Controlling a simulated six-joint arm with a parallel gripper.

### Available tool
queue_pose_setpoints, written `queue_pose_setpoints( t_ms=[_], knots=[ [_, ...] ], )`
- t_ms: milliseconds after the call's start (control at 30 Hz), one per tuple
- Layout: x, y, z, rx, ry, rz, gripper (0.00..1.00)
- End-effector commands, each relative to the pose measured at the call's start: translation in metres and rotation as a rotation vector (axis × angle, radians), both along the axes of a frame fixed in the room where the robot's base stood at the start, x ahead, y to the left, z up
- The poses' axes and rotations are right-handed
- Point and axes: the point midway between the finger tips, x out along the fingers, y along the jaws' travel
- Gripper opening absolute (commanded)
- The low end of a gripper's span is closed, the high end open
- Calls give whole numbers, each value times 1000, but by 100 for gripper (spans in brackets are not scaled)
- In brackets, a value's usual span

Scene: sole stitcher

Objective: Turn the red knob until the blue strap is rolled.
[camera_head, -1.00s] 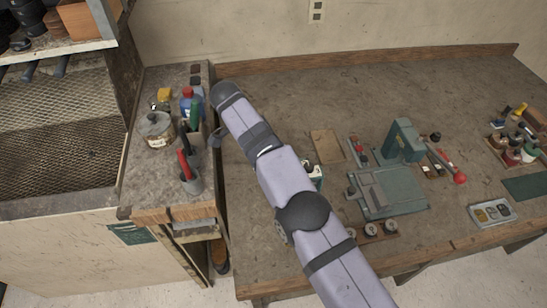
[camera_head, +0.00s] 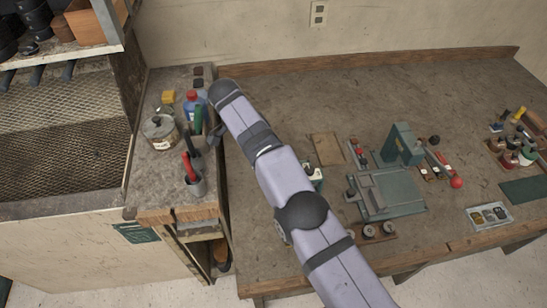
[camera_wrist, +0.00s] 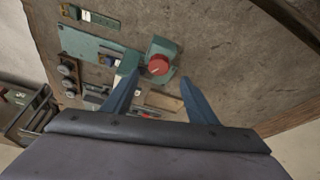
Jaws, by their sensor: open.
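A round red knob (camera_wrist: 157,66) sits on a teal block of the machine in the wrist view. My gripper (camera_wrist: 160,76) is open and empty, its two blue fingers spread. In that view the knob appears near and between the fingertips, apart from both; the distance in depth is unclear. The teal machine (camera_head: 402,146) stands on the bench right of my arm in the head view, where I cannot make out the knob for certain. I cannot clearly pick out the blue strap in either view. My gripper is not clearly visible in the head view.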

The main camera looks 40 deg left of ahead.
Motion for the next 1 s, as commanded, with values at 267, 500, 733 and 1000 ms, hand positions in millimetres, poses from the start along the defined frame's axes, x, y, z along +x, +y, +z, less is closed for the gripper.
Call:
queue_pose_setpoints(
  t_ms=[267,500,733,1000],
  knots=[
    [13,2,-4,10,103,378,53],
    [18,-9,-3,42,140,874,53],
    [14,-31,-2,47,75,1268,53],
    [9,-48,-2,23,-2,1491,53]
  ],
)
